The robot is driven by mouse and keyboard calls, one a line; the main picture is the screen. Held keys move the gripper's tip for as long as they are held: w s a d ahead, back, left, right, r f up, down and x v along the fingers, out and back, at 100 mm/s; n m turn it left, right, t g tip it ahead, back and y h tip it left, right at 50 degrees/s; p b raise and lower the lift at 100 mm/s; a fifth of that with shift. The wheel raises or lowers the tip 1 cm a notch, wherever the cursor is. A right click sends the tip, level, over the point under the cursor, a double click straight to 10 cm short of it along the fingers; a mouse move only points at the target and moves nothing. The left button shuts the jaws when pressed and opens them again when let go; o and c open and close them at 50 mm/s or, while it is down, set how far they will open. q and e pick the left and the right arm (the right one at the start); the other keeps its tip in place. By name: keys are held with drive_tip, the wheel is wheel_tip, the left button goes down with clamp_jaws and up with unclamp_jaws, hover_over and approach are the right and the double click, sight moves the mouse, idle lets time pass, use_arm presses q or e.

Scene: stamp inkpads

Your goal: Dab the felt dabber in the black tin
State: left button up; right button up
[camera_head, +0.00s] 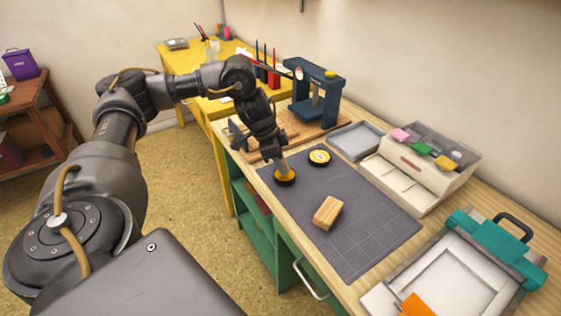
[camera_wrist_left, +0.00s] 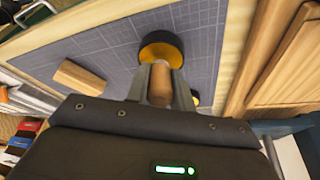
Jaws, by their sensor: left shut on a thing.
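My left gripper (camera_head: 281,160) is shut on the felt dabber, whose wooden handle (camera_wrist_left: 160,85) shows between the fingers in the left wrist view. The dabber points down at a round tin (camera_head: 286,178) with black sides and a yellow top, on the mat's far left corner. The same tin (camera_wrist_left: 161,50) lies just beyond the fingers in the wrist view. The felt end is hidden, and I cannot tell whether it touches the tin. My right gripper is not in view.
A wooden block (camera_head: 327,212) lies on the grey cutting mat (camera_head: 365,235). Behind stand a dark blue press (camera_head: 318,95), a grey tray (camera_head: 356,140) and a white organiser (camera_head: 412,170). A teal-handled frame (camera_head: 465,270) is at the right. The mat's near right part is clear.

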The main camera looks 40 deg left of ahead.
use_arm(q)
drive_tip(key=shift+f, duration=0.4)
drive_tip(key=shift+p, duration=0.3)
idle(2.0)
